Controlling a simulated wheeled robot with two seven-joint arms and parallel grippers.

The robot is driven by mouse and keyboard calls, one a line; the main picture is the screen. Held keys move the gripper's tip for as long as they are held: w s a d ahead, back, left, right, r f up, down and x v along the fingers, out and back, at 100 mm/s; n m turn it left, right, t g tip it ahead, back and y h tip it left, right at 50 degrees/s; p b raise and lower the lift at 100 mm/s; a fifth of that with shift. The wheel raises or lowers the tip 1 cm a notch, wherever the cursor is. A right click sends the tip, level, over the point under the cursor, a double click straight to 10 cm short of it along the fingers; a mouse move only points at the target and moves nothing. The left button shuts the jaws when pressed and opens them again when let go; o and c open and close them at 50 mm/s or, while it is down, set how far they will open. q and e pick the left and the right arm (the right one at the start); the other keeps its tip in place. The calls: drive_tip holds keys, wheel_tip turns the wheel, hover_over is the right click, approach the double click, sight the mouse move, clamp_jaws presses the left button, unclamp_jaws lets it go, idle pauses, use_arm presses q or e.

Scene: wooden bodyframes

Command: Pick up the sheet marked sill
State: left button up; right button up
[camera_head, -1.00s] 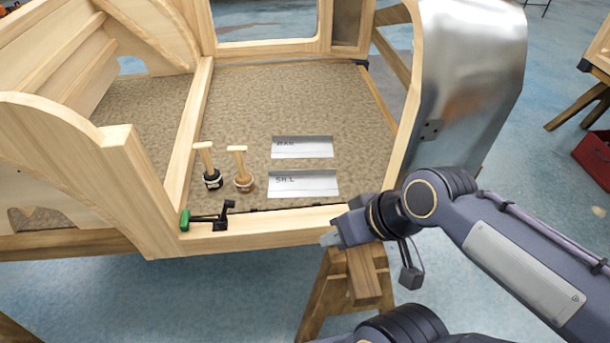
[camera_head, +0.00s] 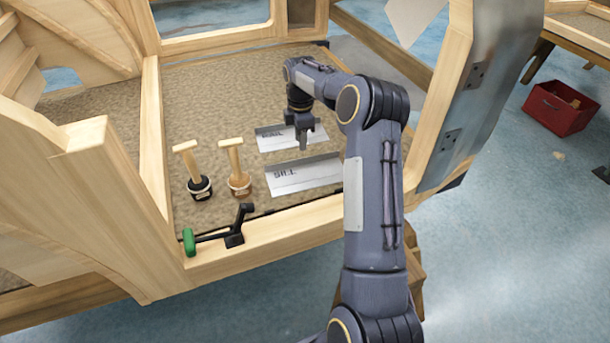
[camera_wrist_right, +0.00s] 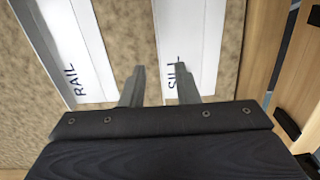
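The sheet marked SILL (camera_head: 306,174) is a pale, thin metal sheet lying flat on the brown floor panel, nearer the front sill. In the right wrist view the SILL sheet (camera_wrist_right: 205,45) is at centre right. My right gripper (camera_head: 307,142) is over the panel, near the gap between the SILL sheet and the sheet behind it. In the right wrist view my right gripper (camera_wrist_right: 160,72) is open and empty. One finger overlaps the SILL lettering; the other appears over the gap. Contact cannot be told. My left gripper is out of view.
The RAIL sheet (camera_head: 280,138) lies behind, partly hidden by my gripper; its label is clear in the wrist view (camera_wrist_right: 75,45). Two wooden-handled tools (camera_head: 236,170) (camera_head: 194,172) stand to the left. A green-handled clamp (camera_head: 220,234) sits on the front frame. Metal door panel at right.

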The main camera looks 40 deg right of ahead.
sight(306, 169)
drive_tip(key=f, duration=0.5)
drive_tip(key=f+b, duration=0.1)
drive_tip(key=f, duration=0.2)
drive_tip(key=shift+d+f, duration=0.15)
drive_tip(key=shift+d, duration=0.2)
clamp_jaws()
